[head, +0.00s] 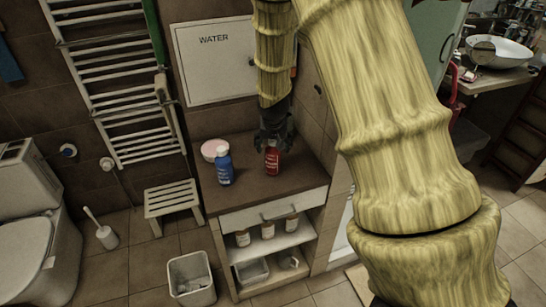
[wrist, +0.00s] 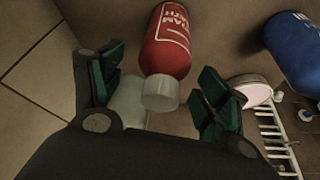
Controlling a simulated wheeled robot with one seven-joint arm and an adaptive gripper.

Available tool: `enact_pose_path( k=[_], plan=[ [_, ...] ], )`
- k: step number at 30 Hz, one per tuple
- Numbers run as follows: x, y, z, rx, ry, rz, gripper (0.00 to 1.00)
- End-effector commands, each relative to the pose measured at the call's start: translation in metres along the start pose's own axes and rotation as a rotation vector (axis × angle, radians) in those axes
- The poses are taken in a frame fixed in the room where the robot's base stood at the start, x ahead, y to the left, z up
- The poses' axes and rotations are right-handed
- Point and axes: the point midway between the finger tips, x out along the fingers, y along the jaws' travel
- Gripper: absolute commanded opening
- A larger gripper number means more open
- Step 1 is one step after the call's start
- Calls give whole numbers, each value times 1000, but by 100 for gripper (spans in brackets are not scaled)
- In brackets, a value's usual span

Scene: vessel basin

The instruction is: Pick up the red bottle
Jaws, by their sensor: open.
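The red bottle (head: 272,160) stands on the brown cabinet top (head: 245,186), with my gripper (head: 273,134) right above it in the head view. In the wrist view the red bottle (wrist: 167,45) has a whitish cap (wrist: 160,94) pointing toward me and white lettering on its side. My gripper (wrist: 155,90) is open there, with green-padded fingers on either side of the cap. I see no clear contact between fingers and bottle. The fingers hide the bottle's top in the head view.
A blue bottle (head: 224,167) stands left of the red one, near a pink-white round container (head: 214,149). A wall panel marked WATER (head: 215,60) is behind. Small bottles (head: 267,229) stand on the shelf below. Free counter lies in front of the red bottle.

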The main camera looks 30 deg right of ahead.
Motion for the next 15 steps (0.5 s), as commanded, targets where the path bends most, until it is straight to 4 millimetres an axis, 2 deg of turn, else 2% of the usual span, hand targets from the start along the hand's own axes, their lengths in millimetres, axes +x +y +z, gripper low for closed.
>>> enact_pose_path(
  k=[9,15],
  plan=[
    [25,-1,2,0,-1,1,75],
    [31,-1,2,0,0,-1,75]
  ],
)
